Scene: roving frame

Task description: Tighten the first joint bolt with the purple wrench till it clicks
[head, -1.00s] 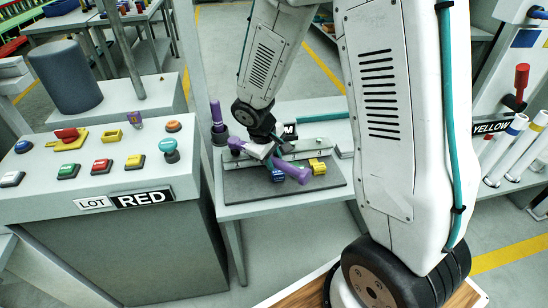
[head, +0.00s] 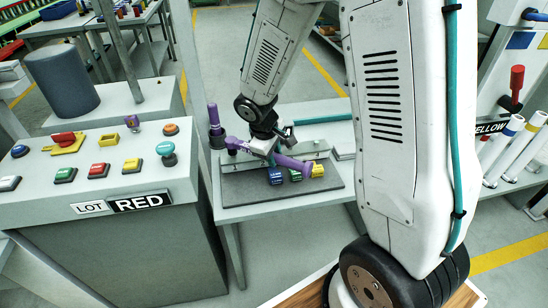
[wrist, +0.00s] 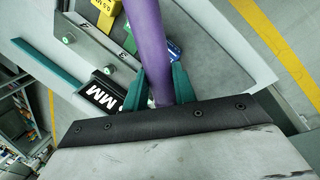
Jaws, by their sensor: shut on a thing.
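The purple wrench (head: 292,162) is held in my gripper (head: 273,153), above the dark mat on the small table. In the head view it slants from upper left to lower right, its thick end near the yellow block. In the wrist view the purple shaft (wrist: 147,40) runs between my teal fingers (wrist: 160,85), which are shut on it. A grey plate (wrist: 95,45) carries small green-topped bolts (wrist: 68,39) and number marks. The wrench's working end is out of the wrist view, so I cannot tell whether it is on a bolt.
Blue (head: 275,176), green (head: 295,175) and yellow (head: 318,170) blocks sit on the mat (head: 240,190). A purple-topped upright tool (head: 215,122) stands at the table's left back corner. A button console (head: 60,195) labelled LOT RED is at left. White tubes (head: 505,150) are at right.

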